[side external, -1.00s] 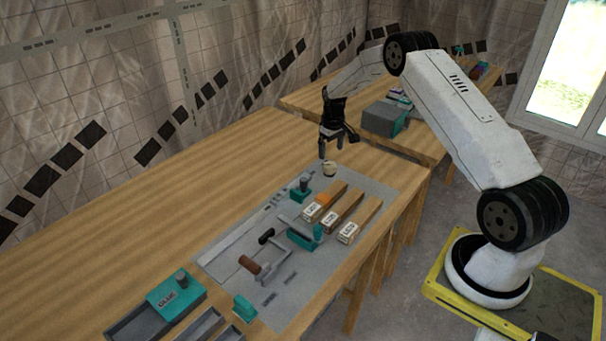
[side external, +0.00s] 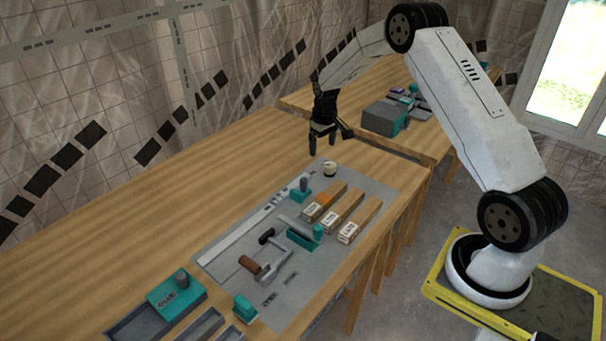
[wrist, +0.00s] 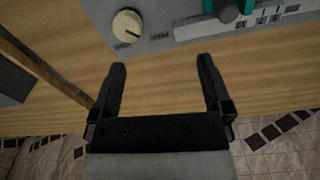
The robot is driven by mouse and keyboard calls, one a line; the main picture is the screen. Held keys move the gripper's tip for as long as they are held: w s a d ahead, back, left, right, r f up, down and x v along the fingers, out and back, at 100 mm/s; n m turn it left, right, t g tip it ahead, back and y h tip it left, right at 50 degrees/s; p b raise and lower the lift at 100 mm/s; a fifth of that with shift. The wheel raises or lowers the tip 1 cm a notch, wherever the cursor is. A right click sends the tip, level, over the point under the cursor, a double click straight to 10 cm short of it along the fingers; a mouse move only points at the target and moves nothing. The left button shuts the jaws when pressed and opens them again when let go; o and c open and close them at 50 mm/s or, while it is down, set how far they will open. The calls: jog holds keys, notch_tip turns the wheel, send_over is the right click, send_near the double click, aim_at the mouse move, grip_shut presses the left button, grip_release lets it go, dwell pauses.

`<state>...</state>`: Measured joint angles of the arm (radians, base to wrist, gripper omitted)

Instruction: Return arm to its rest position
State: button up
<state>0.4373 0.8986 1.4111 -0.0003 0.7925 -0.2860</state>
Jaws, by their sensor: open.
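My gripper (side external: 322,146) is black and points down above the wooden workbench, beyond the far end of the grey mat. Its two fingers are spread apart with nothing between them, as the wrist view (wrist: 160,80) also shows. A small round cream-coloured knob (side external: 330,169) sits at the mat's far end, a little below and right of the fingers; in the wrist view the knob (wrist: 128,26) lies ahead of the left finger. My arm reaches over from its base at the right.
The grey mat (side external: 228,262) holds a ruler (side external: 240,230), a hammer-like tool (side external: 262,268), teal-handled tools and labelled wooden blocks (side external: 342,211). A glue box (side external: 176,295) and trays stand at the near left. A second bench behind carries a grey box (side external: 384,118). The left bench top is mostly bare.

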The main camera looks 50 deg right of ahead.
jog(key=s+a+r+n+t, duration=0.1)
jog(key=s+a+r, duration=0.3)
jog(key=s+a, duration=0.6)
jog(key=s+a+r+t, duration=0.1)
jog(key=s+a+r, duration=0.3)
jog(key=s+a, duration=0.7)
jog(key=shift+s+a+r+n, duration=0.15)
jog(key=shift+a+r+n, duration=0.2)
jog(key=shift+a, duration=0.7)
